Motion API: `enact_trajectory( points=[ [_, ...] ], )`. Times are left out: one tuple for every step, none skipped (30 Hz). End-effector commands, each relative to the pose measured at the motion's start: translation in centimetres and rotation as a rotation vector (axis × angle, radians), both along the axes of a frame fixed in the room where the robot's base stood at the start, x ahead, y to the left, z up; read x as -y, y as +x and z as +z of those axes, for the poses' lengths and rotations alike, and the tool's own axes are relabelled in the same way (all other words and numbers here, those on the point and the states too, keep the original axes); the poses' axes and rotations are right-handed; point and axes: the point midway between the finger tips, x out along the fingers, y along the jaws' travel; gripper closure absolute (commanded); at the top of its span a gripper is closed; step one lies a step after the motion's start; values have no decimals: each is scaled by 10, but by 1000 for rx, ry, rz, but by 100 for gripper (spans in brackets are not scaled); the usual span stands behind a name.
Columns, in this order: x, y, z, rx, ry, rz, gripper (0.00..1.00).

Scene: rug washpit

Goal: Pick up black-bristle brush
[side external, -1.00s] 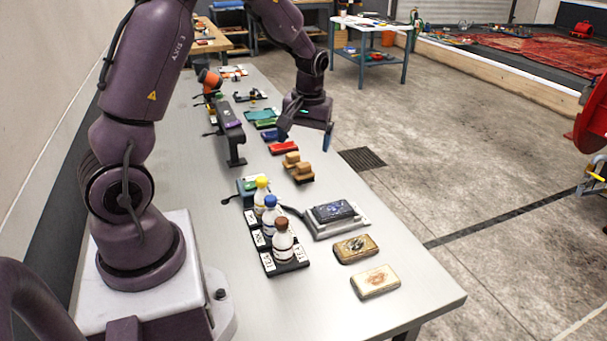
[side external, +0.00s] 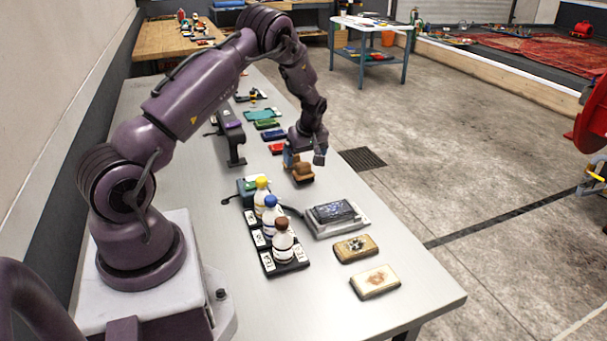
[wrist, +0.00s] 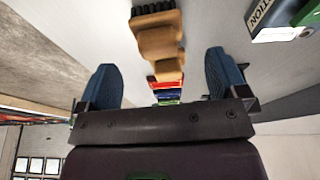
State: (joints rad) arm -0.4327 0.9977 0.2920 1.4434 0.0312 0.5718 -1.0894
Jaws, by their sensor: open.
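In the side external view the fingers partly hide the brushes.
Red, blue and green items (side external: 272,135) lie behind the brushes. A dark purple device (side external: 230,135) stands to the left. Capped bottles (side external: 270,212), a grey scale (side external: 337,219) and two tan blocks (side external: 356,248) are nearer the front. The table's right edge is close.

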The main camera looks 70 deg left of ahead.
Motion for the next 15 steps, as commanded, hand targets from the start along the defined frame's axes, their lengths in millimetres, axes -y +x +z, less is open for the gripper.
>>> enact_trajectory(
  points=[
    [-1, 0, -5, -1, -1, 0, 8],
    [-2, 0, -6, 0, 0, 0, 8],
    [-2, 0, -8, 0, 0, 0, 8],
    [-3, 0, -9, 0, 0, 0, 8],
    [-3, 0, -12, 0, 0, 0, 8],
    [-4, 0, -16, -1, 0, -1, 8],
    [-5, -1, -20, -2, 0, 0, 8],
    [-6, -1, -25, -3, -1, 0, 8],
    [-7, 0, -32, -3, -1, 0, 8],
    [-8, 0, -36, -2, -1, 0, 8],
    [-9, 0, -41, -2, -2, 0, 8],
    [-11, 0, -46, -1, -1, 0, 8],
    [-12, 0, -49, -1, 0, 0, 8],
    [-13, 0, -52, -1, 0, 0, 8],
    [-14, 0, -55, -1, 0, -1, 8]
  ],
)
